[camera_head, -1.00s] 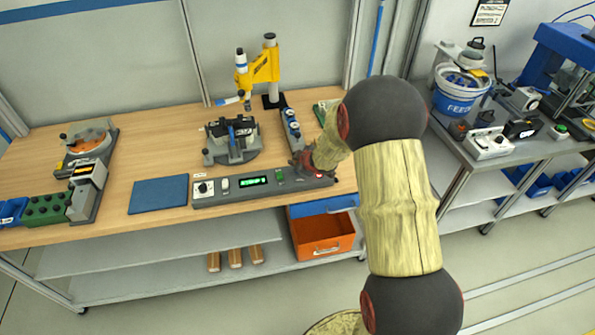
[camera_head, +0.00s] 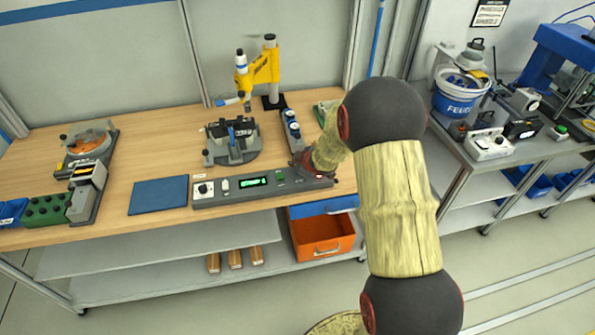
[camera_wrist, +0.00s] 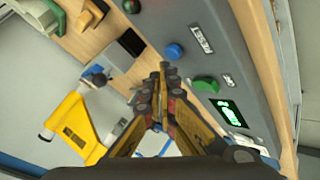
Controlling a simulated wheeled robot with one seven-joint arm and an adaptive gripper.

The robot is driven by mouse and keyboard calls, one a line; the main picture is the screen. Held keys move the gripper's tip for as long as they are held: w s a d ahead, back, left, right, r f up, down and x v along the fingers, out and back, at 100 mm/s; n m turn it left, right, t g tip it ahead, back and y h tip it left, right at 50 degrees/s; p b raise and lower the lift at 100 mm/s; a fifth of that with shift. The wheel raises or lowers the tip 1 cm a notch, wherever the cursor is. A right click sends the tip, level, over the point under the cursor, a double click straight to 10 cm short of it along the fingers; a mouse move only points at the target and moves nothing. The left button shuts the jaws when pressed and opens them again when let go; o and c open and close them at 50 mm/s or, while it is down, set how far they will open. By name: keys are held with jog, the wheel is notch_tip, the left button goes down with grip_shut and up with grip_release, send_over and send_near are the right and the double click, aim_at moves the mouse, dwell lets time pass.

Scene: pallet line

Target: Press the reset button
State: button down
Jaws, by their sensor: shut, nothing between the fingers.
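The grey control panel (camera_head: 228,196) lies along the front of the wooden bench, with a lit green display (camera_head: 253,180) and a green button (camera_head: 279,175). In the wrist view the panel (camera_wrist: 188,22) carries a blue round button (camera_wrist: 174,52) beside a small label and a green button (camera_wrist: 206,85) near the display (camera_wrist: 229,112). I cannot read which is the reset button. My gripper (camera_wrist: 168,70) is shut and empty, its tips close to the blue button in the picture. Contact cannot be told. In the head view my wrist hides the panel's right part.
A fixture (camera_head: 232,142) and a yellow press arm (camera_head: 262,68) stand behind the panel. A blue mat (camera_head: 159,195) lies left of it. An orange bin (camera_head: 322,238) hangs below the bench. A feeder bowl (camera_head: 458,100) stands on the right-hand table.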

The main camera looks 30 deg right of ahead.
jog(key=shift+f, duration=0.15)
jog(key=shift+f+b, duration=0.25)
jog(key=shift+b, duration=0.1)
jog(key=shift+f+b, duration=0.35)
jog(key=shift+f, duration=0.15)
dwell(0.7)
jog(key=shift+r, duration=0.1)
jog(key=shift+r+p, duration=0.8)
jog(key=shift+p, duration=0.1)
jog(key=shift+r, duration=0.15)
notch_tip(320, 180, up, 5)
jog(key=p, duration=0.4)
jog(key=shift+p, duration=0.4)
